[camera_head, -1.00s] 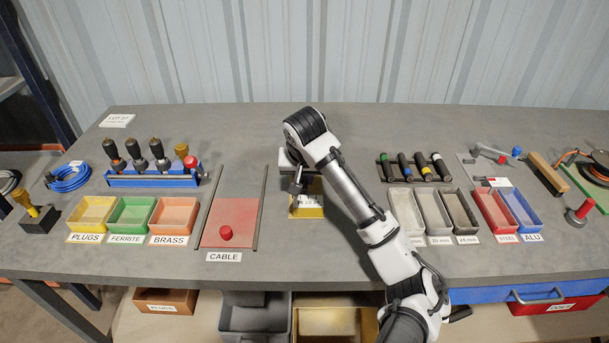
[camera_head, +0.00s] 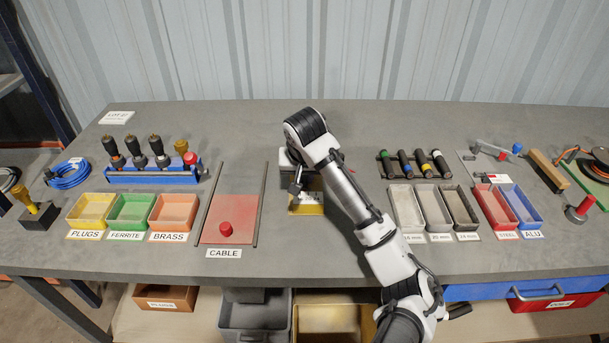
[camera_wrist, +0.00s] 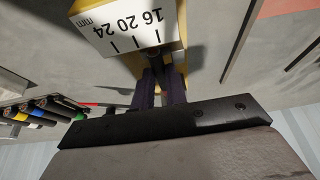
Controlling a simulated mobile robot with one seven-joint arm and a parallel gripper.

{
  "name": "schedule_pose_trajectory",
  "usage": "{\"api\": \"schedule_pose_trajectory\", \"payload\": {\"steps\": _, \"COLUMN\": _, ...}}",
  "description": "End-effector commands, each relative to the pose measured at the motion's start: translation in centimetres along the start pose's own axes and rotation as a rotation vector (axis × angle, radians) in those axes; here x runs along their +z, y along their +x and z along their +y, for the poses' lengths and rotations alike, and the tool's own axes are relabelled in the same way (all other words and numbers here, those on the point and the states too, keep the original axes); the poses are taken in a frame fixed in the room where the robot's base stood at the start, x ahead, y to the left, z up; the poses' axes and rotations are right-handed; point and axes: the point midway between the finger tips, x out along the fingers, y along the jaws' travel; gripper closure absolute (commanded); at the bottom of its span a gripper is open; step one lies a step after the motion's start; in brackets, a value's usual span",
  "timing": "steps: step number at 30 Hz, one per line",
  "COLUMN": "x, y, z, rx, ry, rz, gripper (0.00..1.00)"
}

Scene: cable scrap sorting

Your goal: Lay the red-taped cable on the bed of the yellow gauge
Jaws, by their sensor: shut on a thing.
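The yellow gauge (camera_head: 307,210) stands mid-bench, partly hidden by my arm. Its white scale block (camera_wrist: 130,28), marked 16, 20, 24 mm, fills the top of the wrist view. My gripper (camera_wrist: 164,82) is shut, right at the gauge; it also shows in the head view (camera_head: 295,188) over the gauge's left part. The red-taped cable (camera_wrist: 89,104) is in the jaws; a thin red and dark piece shows left of the fingers, and the rest is hidden. I cannot tell whether the cable touches the gauge bed.
A rack of cables with green, blue, yellow and white bands (camera_head: 412,165) lies to the right, behind grey bins (camera_head: 437,213). Bare bench lies in front of the gauge.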

Motion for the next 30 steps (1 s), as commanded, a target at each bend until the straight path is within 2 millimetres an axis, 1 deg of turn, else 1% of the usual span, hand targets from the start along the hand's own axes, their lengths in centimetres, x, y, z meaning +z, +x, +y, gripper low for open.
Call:
{"api": "schedule_pose_trajectory", "payload": {"steps": 9, "x": 0.35, "y": 0.36, "z": -0.08, "rx": 0.001, "ry": -0.003, "rz": -0.013, "gripper": 1.00}}
{"api": "schedule_pose_trajectory", "payload": {"steps": 10, "x": 0.36, "y": 0.37, "z": -0.08, "rx": 0.001, "ry": -0.004, "rz": -0.013, "gripper": 0.84}}
{"api": "schedule_pose_trajectory", "payload": {"steps": 15, "x": 0.43, "y": 0.43, "z": -0.18, "rx": 0.000, "ry": -0.006, "rz": -0.015, "gripper": 0.61}}
{"api": "schedule_pose_trajectory", "payload": {"steps": 30, "x": 0.55, "y": 0.46, "z": -0.55, "rx": -0.006, "ry": -0.013, "rz": -0.017, "gripper": 0.61}}
